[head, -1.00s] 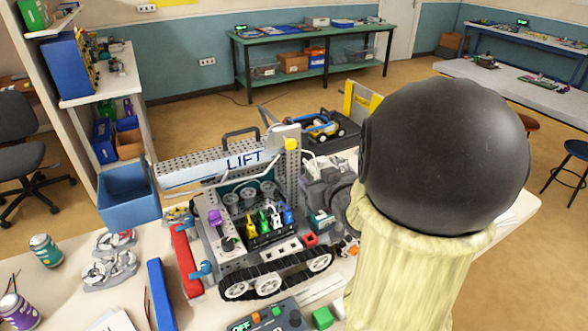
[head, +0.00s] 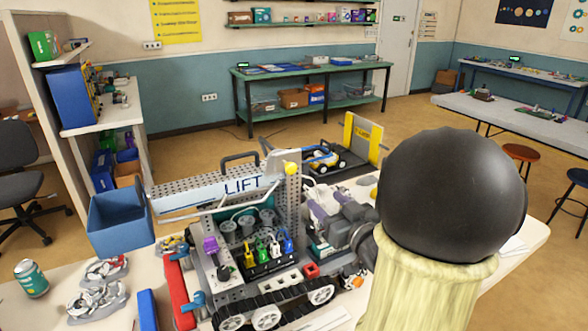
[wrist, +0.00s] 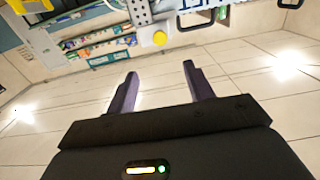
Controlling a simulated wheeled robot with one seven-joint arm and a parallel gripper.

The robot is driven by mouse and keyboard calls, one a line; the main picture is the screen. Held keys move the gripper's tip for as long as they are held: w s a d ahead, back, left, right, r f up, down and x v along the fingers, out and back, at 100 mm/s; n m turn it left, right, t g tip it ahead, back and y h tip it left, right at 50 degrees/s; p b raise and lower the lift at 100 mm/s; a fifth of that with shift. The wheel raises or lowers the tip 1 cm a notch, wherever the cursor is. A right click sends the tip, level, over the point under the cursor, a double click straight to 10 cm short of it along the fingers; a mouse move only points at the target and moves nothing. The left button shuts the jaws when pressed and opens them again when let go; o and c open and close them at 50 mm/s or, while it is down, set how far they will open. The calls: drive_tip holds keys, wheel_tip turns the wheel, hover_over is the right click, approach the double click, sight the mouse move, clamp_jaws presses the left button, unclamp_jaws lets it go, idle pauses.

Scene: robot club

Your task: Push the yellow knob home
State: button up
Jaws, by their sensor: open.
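The round yellow knob (head: 291,168) sits at the top of the grey perforated upright, by the right end of the beam marked LIFT. In the wrist view the knob (wrist: 160,38) is ahead of the fingertips, in line with the gap between them. My gripper (wrist: 160,70) is open and empty, its two dark purple fingers apart and not touching the knob. In the head view my gripper (head: 315,209) is right of the upright and lower in the picture than the knob. How far the knob stands out from its seat cannot be told.
The tracked machine carries a LIFT beam (head: 235,187) and several small coloured levers. A blue bin (head: 120,222) stands left of it. A yellow-blue vehicle (head: 322,158) is behind it. My arm covers the right part of the bench.

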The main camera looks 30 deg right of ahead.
sight(292, 169)
drive_tip(key=w+p, duration=0.4)
drive_tip(key=w, duration=0.1)
drive_tip(key=w+p, duration=0.4)
drive_tip(key=w, duration=0.2)
drive_tip(key=w+p, duration=0.4)
drive_tip(key=w, duration=0.1)
drive_tip(key=shift+w+a, duration=0.15)
drive_tip(key=shift+a, duration=0.15)
